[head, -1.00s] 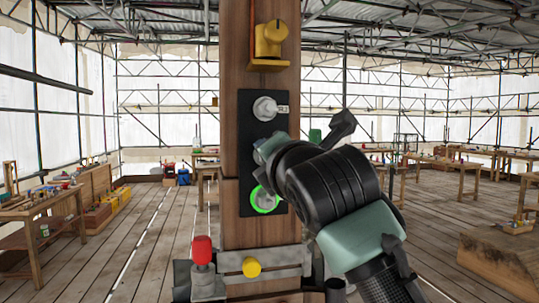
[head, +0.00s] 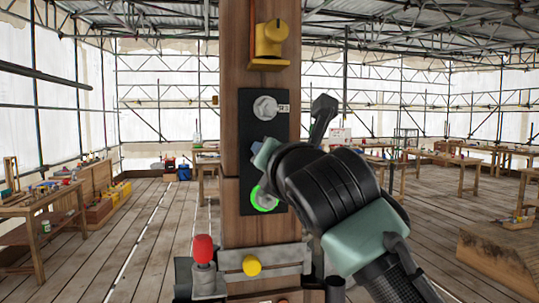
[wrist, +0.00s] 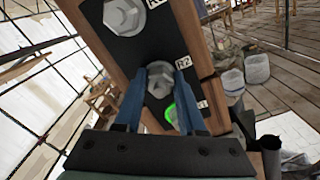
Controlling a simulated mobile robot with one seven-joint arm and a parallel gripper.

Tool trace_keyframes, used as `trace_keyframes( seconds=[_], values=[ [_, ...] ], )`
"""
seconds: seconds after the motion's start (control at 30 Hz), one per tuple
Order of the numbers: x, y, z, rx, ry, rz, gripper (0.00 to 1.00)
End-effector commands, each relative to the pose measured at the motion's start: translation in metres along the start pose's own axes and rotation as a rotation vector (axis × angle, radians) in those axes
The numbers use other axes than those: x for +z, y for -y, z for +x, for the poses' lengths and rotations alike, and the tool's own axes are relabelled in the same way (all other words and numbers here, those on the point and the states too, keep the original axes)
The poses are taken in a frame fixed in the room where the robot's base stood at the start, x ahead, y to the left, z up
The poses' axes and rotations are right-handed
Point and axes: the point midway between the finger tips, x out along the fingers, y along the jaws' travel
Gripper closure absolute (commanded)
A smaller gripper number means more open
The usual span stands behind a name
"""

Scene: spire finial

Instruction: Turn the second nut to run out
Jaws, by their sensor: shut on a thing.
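A black plate (head: 248,125) on a wooden post carries a column of grey hex nuts. The upper nut (head: 265,107) is clear of my gripper; it also shows in the wrist view (wrist: 124,15). My gripper (wrist: 167,78) has its blue fingers on either side of the middle nut (wrist: 158,86), shut on it. In the head view my gripper (head: 264,156) hides that nut. The lower nut (head: 262,195) has a glowing green ring around it and is partly covered by my gripper; the ring also shows in the wrist view (wrist: 170,115).
The wooden post (head: 240,225) stands in front of me. A yellow fitting (head: 270,40) sits above the plate. Below are a grey clamp bar (head: 285,262), a yellow knob (head: 251,266) and a red-topped part (head: 203,250). Workbenches (head: 45,215) stand farther off.

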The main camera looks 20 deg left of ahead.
Motion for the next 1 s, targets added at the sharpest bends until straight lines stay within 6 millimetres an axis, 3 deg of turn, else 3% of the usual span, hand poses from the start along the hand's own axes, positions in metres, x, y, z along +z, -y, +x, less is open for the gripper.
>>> trace_keyframes(
  seconds=[0.17,0.2,0.37,0.73,0.87,1.0],
  values=[
    [-0.004,0.002,0.001,-0.004,-0.008,0.003,1.00],
    [-0.004,0.002,0.001,-0.004,-0.008,0.003,0.57],
    [-0.003,0.001,0.001,-0.003,-0.005,0.003,0.31],
    [-0.001,0.001,-0.005,-0.001,0.000,0.002,0.31],
    [-0.002,0.002,-0.023,-0.001,0.002,0.001,0.31],
    [-0.004,0.003,-0.054,-0.001,0.002,-0.001,0.31]
  ],
)
